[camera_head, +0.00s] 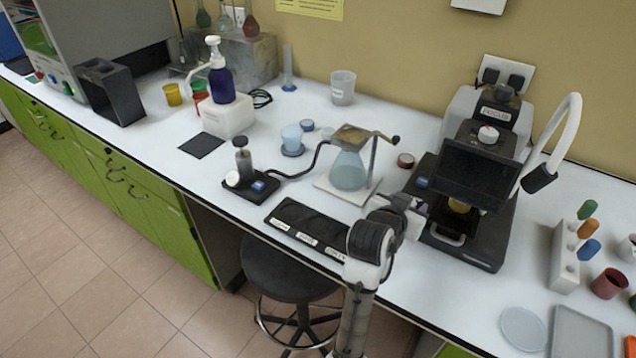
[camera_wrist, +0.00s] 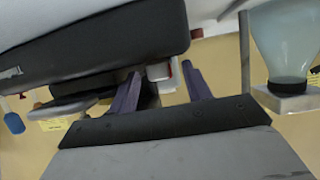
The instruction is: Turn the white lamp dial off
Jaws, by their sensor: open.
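A round white dial (camera_head: 488,134) sits on the upper front of the dark device (camera_head: 476,172) marked FOCUS, which has a white curved lamp arm (camera_head: 562,125). A second white knob (camera_head: 233,179) is on the small black base left of the flask. No label shows which is the lamp dial. My gripper (camera_head: 419,208) is low over the bench, beside the left of the device's base and apart from both dials. In the wrist view my gripper (camera_wrist: 165,82) is open, with the device's dark base (camera_wrist: 95,45) above and left of the fingers. Neither dial is clear there.
A flask (camera_head: 348,172) on a stand is left of my gripper; it shows inverted in the wrist view (camera_wrist: 285,40). A black labelled mat (camera_head: 305,228) lies at the bench's front edge. A rack with coloured tubes (camera_head: 566,255) is right of the device. A stool (camera_head: 285,268) stands below.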

